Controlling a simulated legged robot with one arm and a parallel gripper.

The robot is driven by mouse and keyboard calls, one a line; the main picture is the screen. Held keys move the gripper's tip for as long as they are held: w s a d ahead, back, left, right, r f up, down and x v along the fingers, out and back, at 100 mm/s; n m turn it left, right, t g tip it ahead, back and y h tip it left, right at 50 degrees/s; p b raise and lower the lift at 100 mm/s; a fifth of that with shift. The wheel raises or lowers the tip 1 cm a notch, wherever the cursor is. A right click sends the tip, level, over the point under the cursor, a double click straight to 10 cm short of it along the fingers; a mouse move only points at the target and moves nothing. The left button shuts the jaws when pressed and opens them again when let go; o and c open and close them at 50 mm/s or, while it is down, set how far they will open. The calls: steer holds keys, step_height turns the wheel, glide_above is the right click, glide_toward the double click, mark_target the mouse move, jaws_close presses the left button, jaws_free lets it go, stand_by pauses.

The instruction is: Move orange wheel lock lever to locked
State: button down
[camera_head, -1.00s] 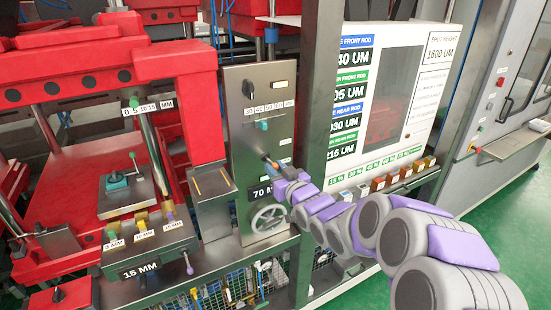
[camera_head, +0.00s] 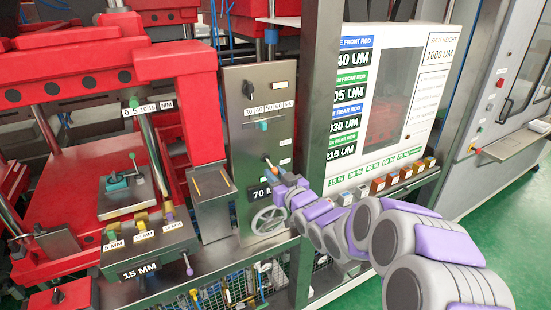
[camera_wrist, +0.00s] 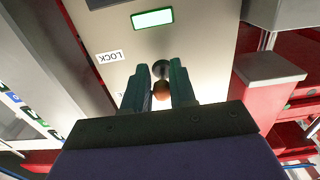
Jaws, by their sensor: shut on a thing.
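The orange wheel lock lever shows in the wrist view as a round orange knob (camera_wrist: 161,91) on a dark round mount, against the grey metal panel. My gripper (camera_wrist: 161,78) is shut on it, with one dark finger on each side of the knob. A "LOCK" label (camera_wrist: 109,57) reads upside down to the left of the fingers. In the head view my gripper (camera_head: 271,166) is at the panel, just above the grey handwheel (camera_head: 268,218). The lever is small there and mostly hidden by the fingers.
The grey panel (camera_head: 240,130) also carries a knob and a teal slider (camera_head: 263,125) above my gripper. A dark "70 M" display (camera_head: 260,193) is close to the handwheel. A metal post (camera_head: 312,110) stands just right of it. The red press (camera_head: 185,120) is to the left.

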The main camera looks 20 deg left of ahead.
steer(key=shift+w+a+f, duration=0.15)
steer(key=shift+f, duration=0.3)
steer(key=shift+w+a+f, duration=0.15)
steer(key=shift+f, duration=0.35)
steer(key=c, duration=1.2)
jaws_free()
steer(key=shift+w+a+f, duration=0.15)
steer(key=shift+w, duration=0.05)
steer(key=o, duration=0.4)
steer(key=shift+s, duration=0.1)
steer(key=v, duration=0.7)
steer(key=shift+b, duration=0.35)
